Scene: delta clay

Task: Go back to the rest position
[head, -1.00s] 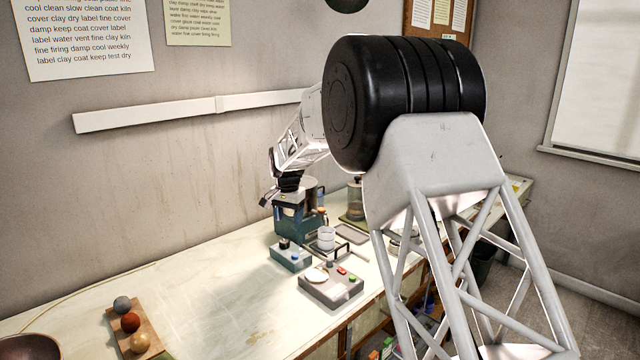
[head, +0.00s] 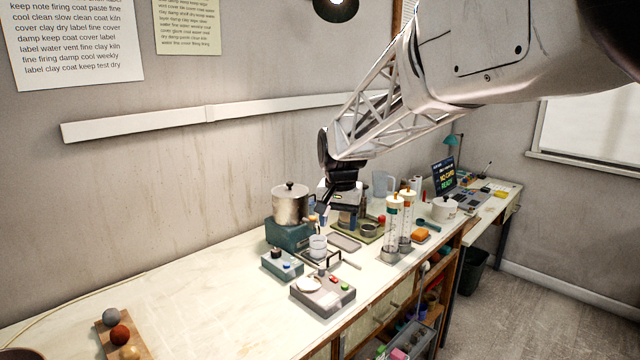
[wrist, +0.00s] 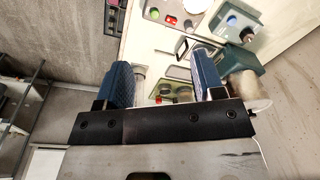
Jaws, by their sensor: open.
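My gripper (head: 325,212) hangs below the wrist in the head view, pointing down above the workbench (head: 200,285). My arm reaches in from the upper right of the head view.
A teal machine (head: 285,234) stands under the pot. A blue control box (head: 282,265) and a grey button box (head: 322,294) lie in front. Two clear cylinders (head: 392,232) stand to the right. A wooden board (head: 112,338) with balls is at lower left; the bench between is clear.

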